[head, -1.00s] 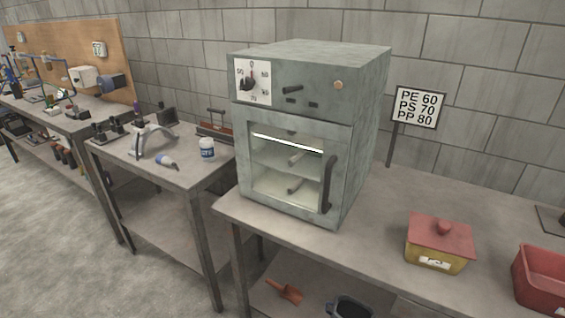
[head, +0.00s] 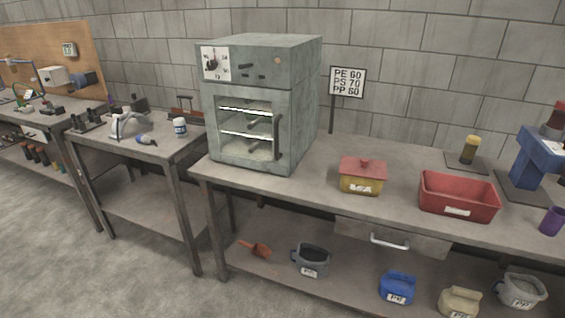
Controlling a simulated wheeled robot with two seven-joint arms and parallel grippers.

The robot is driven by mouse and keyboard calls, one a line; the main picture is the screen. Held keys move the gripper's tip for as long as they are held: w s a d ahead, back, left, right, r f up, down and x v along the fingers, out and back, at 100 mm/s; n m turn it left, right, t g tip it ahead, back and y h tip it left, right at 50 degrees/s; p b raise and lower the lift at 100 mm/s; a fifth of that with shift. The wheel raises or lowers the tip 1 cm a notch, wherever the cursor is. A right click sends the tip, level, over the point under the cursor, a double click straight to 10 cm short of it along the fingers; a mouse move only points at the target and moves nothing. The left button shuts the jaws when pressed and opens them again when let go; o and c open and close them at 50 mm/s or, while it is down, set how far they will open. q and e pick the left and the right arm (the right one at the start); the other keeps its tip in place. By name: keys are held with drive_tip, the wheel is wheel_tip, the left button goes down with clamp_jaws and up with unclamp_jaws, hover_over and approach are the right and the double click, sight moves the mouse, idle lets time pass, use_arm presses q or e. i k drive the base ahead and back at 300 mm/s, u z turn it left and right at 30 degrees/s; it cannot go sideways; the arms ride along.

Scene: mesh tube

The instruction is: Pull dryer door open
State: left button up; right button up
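The dryer (head: 252,108) is a grey-green metal box standing on the left end of the long workbench. Its door (head: 270,101) is on the front face and looks shut, with a glass window (head: 244,131) showing lit shelves inside. A dark vertical handle (head: 277,136) is on the door's right side. A control panel with a dial (head: 214,63) is above the door. Neither of my grippers is in view.
The workbench (head: 315,165) holds a yellow box with a red lid (head: 362,177), a red bin (head: 458,196) and a blue machine (head: 540,160). A sign (head: 347,82) stands behind. Several tubs and an orange scoop (head: 256,249) are on the lower shelf. The floor in front is clear.

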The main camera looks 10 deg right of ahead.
sight(280, 99)
drive_tip(key=u, duration=1.1)
drive_tip(key=i, duration=1.05)
drive_tip(key=z, duration=0.2)
